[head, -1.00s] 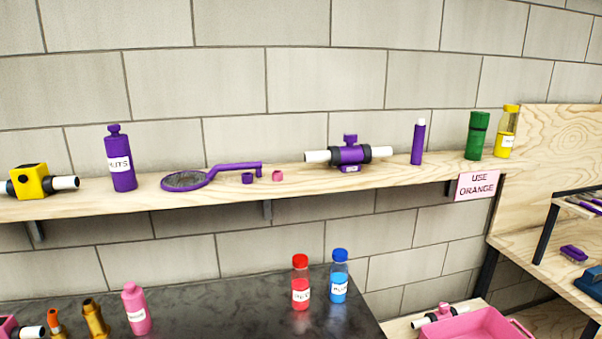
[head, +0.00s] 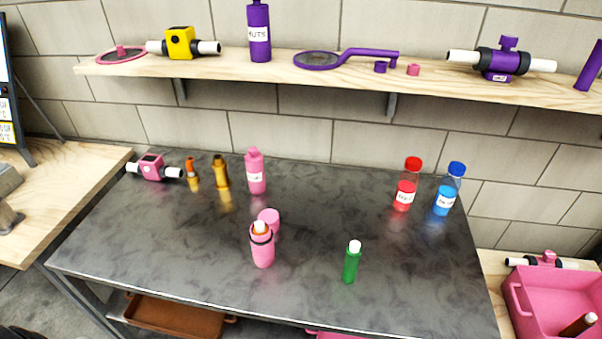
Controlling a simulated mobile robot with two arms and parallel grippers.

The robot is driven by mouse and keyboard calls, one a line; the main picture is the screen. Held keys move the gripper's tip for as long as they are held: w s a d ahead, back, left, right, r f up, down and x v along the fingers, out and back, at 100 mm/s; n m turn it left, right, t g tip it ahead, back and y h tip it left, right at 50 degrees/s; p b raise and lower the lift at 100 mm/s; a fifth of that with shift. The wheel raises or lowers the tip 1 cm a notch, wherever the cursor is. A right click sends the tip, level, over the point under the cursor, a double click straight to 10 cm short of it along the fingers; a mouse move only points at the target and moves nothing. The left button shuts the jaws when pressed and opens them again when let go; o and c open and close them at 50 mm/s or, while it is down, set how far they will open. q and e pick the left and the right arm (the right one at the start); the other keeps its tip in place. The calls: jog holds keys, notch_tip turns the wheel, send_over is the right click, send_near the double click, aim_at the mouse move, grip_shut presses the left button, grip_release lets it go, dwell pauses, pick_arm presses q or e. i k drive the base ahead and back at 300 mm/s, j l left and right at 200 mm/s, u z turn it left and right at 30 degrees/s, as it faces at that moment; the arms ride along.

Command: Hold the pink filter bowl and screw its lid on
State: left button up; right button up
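A pink filter bowl (head: 263,250) stands on the dark metal table (head: 310,305), near its middle. A pink round cap (head: 269,215), which looks like the lid, is just behind the bowl. I cannot tell whether cap and bowl touch. Neither of my grippers is in view.
A green cylinder with a white top (head: 351,263) stands right of the bowl. Red (head: 404,190) and blue (head: 446,196) bottles stand at the back right, a pink bottle (head: 256,174) behind the cap. A pink bin (head: 545,300) is at lower right. The table's front is mostly clear.

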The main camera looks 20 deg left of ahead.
aim_at(262, 246)
jog(key=j+u, duration=0.15)
jog(key=u, duration=0.7)
